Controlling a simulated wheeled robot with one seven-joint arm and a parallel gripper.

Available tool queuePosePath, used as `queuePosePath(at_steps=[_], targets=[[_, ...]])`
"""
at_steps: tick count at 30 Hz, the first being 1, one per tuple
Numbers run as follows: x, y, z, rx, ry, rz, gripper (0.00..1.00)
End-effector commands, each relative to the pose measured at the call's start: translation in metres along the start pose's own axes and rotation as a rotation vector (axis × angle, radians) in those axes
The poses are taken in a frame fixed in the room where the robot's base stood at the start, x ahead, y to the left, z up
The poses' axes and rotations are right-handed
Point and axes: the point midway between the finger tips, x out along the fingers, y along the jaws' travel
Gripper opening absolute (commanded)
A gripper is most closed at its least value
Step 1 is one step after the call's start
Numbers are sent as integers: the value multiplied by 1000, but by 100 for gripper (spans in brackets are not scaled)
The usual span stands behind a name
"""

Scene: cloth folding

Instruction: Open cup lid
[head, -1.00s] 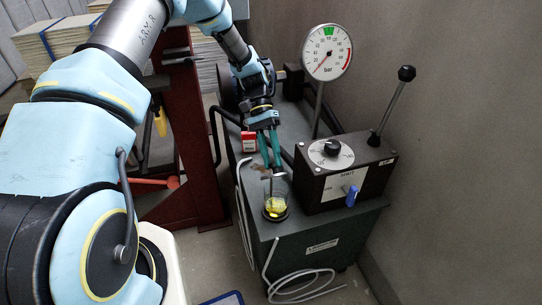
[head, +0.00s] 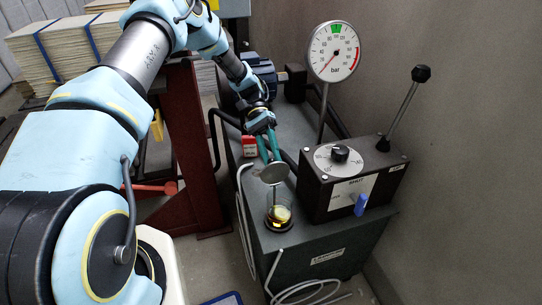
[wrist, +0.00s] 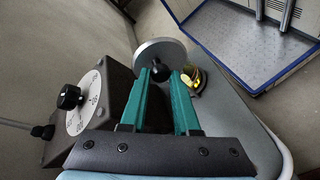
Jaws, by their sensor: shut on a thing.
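My gripper (head: 270,157) is shut on the dark knob of a round grey cup lid (head: 274,174). The clear cup (head: 278,217) with yellow contents stands upright on the grey cabinet top, just below the lid. In the wrist view the cup (wrist: 196,80) is to the right of the knob, partly hidden by a finger.
A black control box (head: 350,178) with a dial and lever stands close right of the cup. A pressure gauge (head: 333,51) rises behind it. A small red and white box (head: 249,145) lies behind left. The grey cabinet (head: 325,243) ends just in front of the cup.

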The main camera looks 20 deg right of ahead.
Motion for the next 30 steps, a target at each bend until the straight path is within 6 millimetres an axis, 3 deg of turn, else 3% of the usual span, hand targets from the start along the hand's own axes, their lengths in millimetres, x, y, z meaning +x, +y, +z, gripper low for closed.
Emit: queuePosePath(at_steps=[1,19,20,27,30], targets=[[3,-10,-1,-11,-2,-9,0],[5,-12,0,-13,-8,-6,0],[5,-12,0,-13,-8,-6,31],[4,-9,0,-9,-8,-6,58],[3,-8,0,-8,-7,-5,59]])
